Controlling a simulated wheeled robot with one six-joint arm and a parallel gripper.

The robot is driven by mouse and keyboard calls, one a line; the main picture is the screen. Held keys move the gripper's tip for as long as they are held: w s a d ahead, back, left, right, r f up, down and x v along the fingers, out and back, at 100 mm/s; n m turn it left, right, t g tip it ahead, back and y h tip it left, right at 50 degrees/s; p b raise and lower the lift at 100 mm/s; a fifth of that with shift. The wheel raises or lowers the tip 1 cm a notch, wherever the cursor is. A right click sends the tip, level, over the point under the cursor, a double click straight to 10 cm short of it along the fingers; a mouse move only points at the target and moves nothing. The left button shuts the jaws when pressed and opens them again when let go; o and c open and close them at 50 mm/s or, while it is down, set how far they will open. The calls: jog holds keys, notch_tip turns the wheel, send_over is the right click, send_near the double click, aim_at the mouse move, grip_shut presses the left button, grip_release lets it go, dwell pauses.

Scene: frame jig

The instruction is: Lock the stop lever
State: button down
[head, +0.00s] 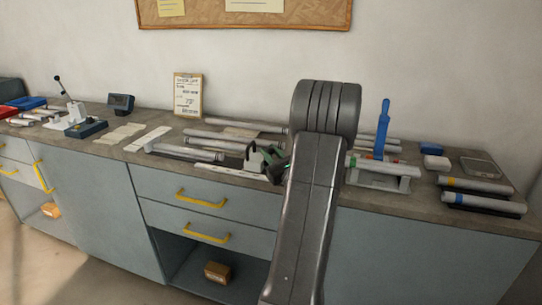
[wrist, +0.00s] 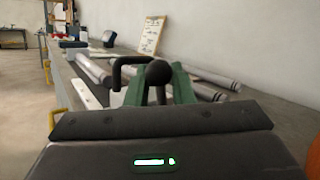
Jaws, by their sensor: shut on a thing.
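My gripper (wrist: 158,92) has green fingers, which close from both sides on a lever with a black ball knob (wrist: 158,72). I take this to be the stop lever; its base and lock position are hidden. A dark bent bar (wrist: 122,68) stands just left of the knob. In the head view, my gripper (head: 268,161) is a small green and dark shape over the middle of the bench, partly behind my arm. The lever cannot be made out clearly there.
Grey tubes (head: 235,137) lie on the bench (head: 120,155) around my gripper. To the right, an upright blue handle (head: 384,118) stands by a rack (head: 375,181) with a tube. A clipboard (head: 187,95) leans on the wall. A black-knobbed press (head: 70,105) stands at the left.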

jog(key=c, duration=1.6)
grip_release()
jog(key=shift+o, duration=0.2)
jog(key=b+v, duration=0.2)
jog(key=v, duration=1.1)
jog(key=shift+s+d, duration=0.15)
jog(key=shift+s, duration=0.25)
jog(key=shift+f, duration=0.1)
